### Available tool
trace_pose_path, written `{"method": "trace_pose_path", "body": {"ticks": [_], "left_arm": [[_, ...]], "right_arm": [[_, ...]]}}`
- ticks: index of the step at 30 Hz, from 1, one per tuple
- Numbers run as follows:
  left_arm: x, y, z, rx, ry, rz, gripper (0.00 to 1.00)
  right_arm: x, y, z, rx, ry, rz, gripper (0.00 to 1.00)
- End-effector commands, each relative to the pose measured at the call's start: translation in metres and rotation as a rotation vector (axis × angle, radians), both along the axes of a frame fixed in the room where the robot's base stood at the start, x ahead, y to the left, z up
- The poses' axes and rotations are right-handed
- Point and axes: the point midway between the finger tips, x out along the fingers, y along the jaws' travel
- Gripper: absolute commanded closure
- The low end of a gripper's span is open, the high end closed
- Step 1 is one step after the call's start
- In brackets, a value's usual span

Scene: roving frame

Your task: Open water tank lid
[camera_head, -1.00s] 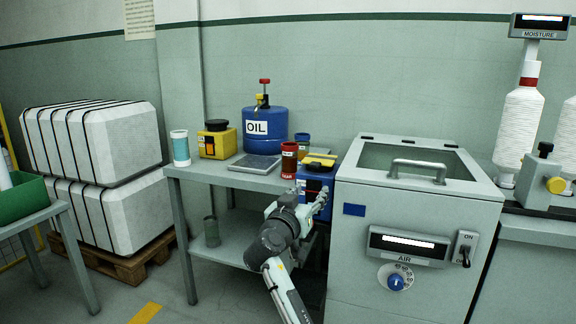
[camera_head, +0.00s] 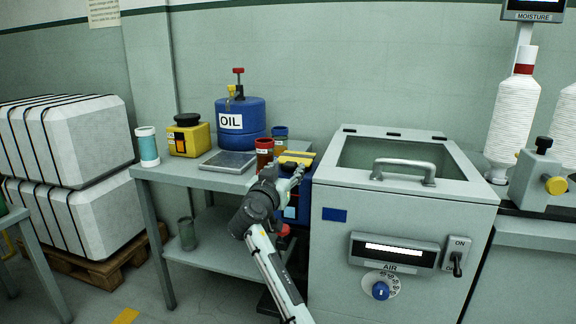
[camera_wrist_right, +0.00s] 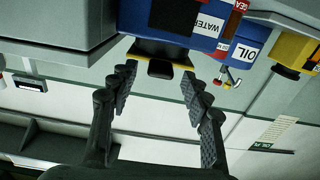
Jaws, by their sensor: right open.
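The water tank is a blue box (camera_head: 304,206) beside the grey machine, partly hidden behind my right arm in the head view. Its "WATER" label shows upside down in the right wrist view (camera_wrist_right: 207,25). Its lid, yellow and dark, lies on top in the head view (camera_head: 296,158). In the wrist view the lid (camera_wrist_right: 162,48) has a yellow edge and a dark tab, and looks closed. My right gripper (camera_head: 292,176) is open at about lid height, in front of the tank. In the wrist view its fingertips (camera_wrist_right: 158,72) are either side of the tab, with nothing held. My left gripper is out of view.
The grey machine (camera_head: 400,212) with a bar handle stands close right of the tank. A blue oil can (camera_head: 240,118), a red can (camera_head: 264,153), a yellow box (camera_head: 188,138) and a white-blue cup (camera_head: 148,146) stand on the table (camera_head: 200,176). White bales are at left.

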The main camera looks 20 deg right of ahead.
Motion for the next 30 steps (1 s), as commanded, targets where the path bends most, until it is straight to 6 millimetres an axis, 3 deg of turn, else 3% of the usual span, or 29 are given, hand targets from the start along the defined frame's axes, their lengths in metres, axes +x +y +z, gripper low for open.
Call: {"method": "trace_pose_path", "body": {"ticks": [5,13,25,30], "left_arm": [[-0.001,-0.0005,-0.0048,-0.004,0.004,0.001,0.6],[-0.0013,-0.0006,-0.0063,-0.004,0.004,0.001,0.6],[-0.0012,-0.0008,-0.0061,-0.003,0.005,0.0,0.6],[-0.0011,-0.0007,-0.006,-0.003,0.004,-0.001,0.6]], "right_arm": [[0.0118,-0.0081,0.0003,0.001,0.0,0.0,0.52],[0.0132,-0.009,-0.0007,0.002,0.001,0.0,0.52],[0.013,-0.0088,-0.0006,0.002,0.001,0.0,1.0],[0.0129,-0.0087,-0.0006,0.002,0.001,0.0,1.0]]}}
